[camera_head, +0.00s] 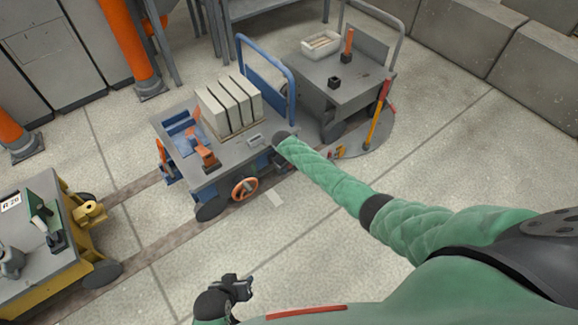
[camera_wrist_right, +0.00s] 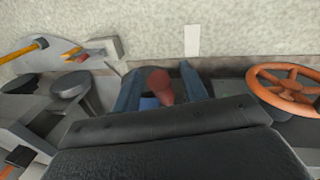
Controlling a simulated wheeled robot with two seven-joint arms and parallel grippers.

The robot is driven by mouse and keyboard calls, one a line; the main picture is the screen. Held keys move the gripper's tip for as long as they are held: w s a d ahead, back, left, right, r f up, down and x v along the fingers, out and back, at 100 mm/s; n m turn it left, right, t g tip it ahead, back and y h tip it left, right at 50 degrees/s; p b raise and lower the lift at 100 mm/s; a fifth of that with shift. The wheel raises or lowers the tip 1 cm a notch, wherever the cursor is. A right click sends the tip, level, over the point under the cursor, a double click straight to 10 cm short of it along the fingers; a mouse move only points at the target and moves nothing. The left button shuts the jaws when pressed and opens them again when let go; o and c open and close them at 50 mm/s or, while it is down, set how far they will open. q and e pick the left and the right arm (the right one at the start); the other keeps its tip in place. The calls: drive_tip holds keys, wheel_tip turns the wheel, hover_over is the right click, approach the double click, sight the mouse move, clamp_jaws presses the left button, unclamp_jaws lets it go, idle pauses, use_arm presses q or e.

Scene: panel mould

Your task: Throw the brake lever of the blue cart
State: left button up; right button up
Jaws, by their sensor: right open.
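The blue cart (camera_head: 183,192) stands in the middle of the head view, with a grey top and a blue push handle (camera_head: 292,95). In the right wrist view a dull red knob (camera_wrist_right: 159,84), which looks like a lever's grip, shows low at the cart's side. My right gripper (camera_wrist_right: 160,66) is open, its two bluish fingers on either side of this knob; contact cannot be told. In the head view my green sleeve hides most of that gripper and the knob. My left gripper (camera_head: 240,287) is low in the head view, away from the cart, with nothing visible in it.
An orange handwheel (camera_head: 245,188) is on the cart's near side, close to my right gripper. Pale blocks (camera_head: 229,105) and an orange clamp-like piece (camera_head: 205,155) are on its top. A grey cart (camera_head: 345,90) stands behind right, a yellow cart (camera_head: 50,275) at left. Floor in front is open.

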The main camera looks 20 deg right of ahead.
clamp_jaws()
